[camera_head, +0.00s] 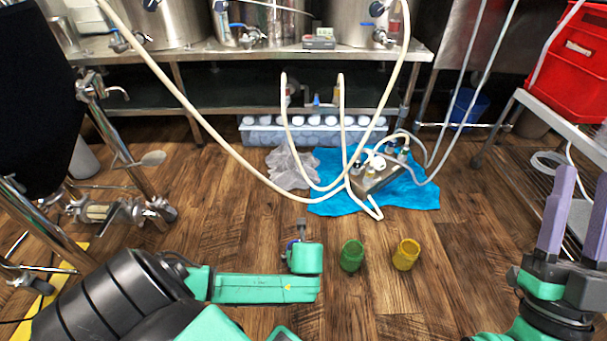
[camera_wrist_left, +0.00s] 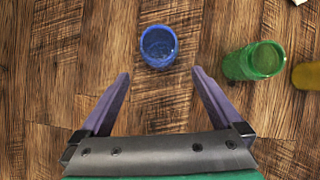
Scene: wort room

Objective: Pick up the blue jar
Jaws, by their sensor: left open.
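The blue jar (camera_wrist_left: 159,47) shows in the left wrist view, on the wooden floor, centred just past the fingertips with its round opening facing the camera. My left gripper (camera_wrist_left: 161,74) is open and empty, its two purple fingers spread either side of the line to the jar. In the head view I cannot make out the blue jar clearly; my left wrist seems to hide it. A green jar (camera_head: 352,256) and a yellow jar (camera_head: 405,254) stand to the right of my left wrist. My right gripper (camera_head: 582,180) is at the right edge, fingers apart and empty.
The green jar (camera_wrist_left: 262,61) is close to the right of the left fingers. A blue sheet (camera_head: 415,192) with a pump and looping pale hoses (camera_head: 230,150) lies behind the jars. A metal stand (camera_head: 125,180) is at left. The floor between jars and right gripper is clear.

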